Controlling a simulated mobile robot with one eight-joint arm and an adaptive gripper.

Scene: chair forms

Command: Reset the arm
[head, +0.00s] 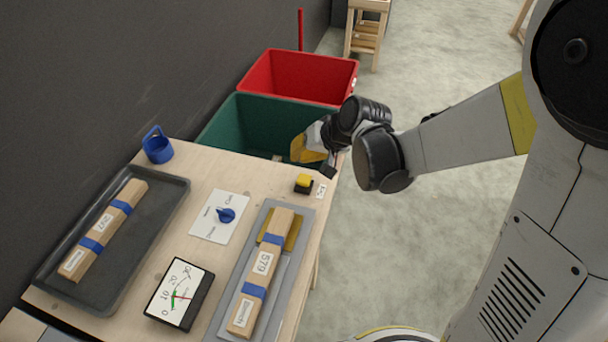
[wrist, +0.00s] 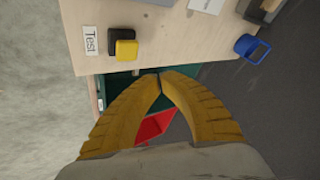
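My gripper (head: 304,152) is at the far right corner of the wooden table, over the green bin. In the wrist view its two yellow fingers (wrist: 160,76) curve together and their tips meet. Nothing shows held between them. My arm reaches in from the right in the head view. The gripper's underside is partly hidden by the wrist in the head view.
The table holds a yellow button (head: 304,181), a blue knob (head: 226,215), a dial meter (head: 180,294), a blue holder (head: 157,147), a dark tray (head: 110,293) and a grey fixture (head: 220,318), the last two bearing taped wooden pieces. The green bin (head: 240,115) and red bin (head: 300,76) stand behind.

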